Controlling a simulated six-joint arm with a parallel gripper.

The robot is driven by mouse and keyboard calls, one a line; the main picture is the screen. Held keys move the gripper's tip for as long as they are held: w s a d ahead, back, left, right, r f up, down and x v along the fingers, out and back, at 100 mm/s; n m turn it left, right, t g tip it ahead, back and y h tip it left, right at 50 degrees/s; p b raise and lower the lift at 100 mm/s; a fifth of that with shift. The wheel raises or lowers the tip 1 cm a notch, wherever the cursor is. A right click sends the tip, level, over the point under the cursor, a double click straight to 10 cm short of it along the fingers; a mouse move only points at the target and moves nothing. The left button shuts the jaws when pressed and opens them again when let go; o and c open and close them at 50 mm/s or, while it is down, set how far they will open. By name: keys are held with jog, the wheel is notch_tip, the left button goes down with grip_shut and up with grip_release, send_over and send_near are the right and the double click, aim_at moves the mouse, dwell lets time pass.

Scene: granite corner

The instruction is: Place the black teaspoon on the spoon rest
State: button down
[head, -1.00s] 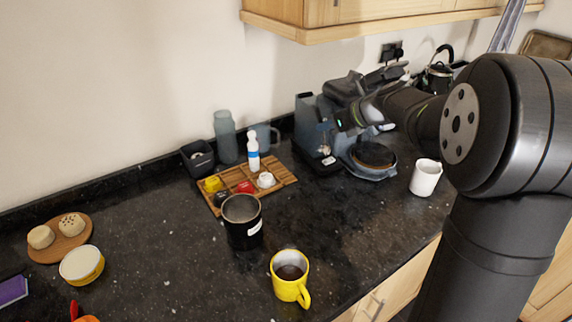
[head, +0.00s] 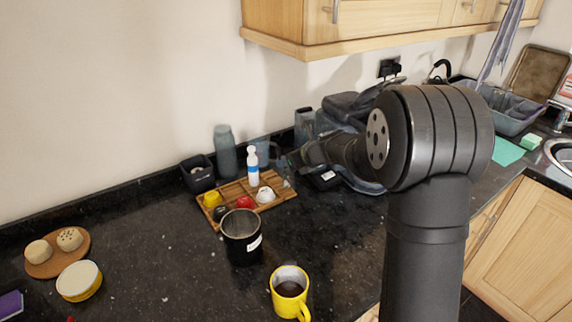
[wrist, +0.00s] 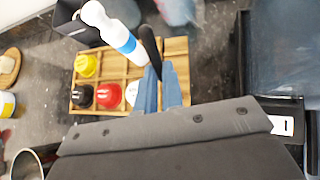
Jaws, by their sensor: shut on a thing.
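My gripper (wrist: 161,76) shows in the wrist view as two blue fingers. They are shut on the black teaspoon (wrist: 149,44), whose dark, slim end sticks up beyond the fingertips. In the head view my gripper (head: 287,164) is small and blurred, over the right end of the wooden compartment tray (head: 280,197); the teaspoon cannot be made out there. I cannot pick out a spoon rest with certainty in either view.
The tray holds coloured pods and a white bottle with a blue band (head: 253,167). A black canister (head: 243,250) and a yellow mug (head: 289,290) stand in front. A dark bin (head: 198,173) stands behind left. A round board (head: 45,262) lies left. Granite between is clear.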

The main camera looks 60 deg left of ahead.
jog(key=shift+f, duration=0.35)
jog(key=shift+f, duration=0.1)
jog(key=shift+f, duration=0.15)
jog(key=c, duration=1.6)
grip_release()
jog(key=shift+o, duration=0.2)
jog(key=shift+d+r, duration=0.1)
jog(key=shift+r, duration=0.25)
jog(key=v, duration=1.1)
jog(key=shift+d+r, duration=0.2)
jog(key=shift+d, duration=0.15)
jog(key=shift+f, duration=0.1)
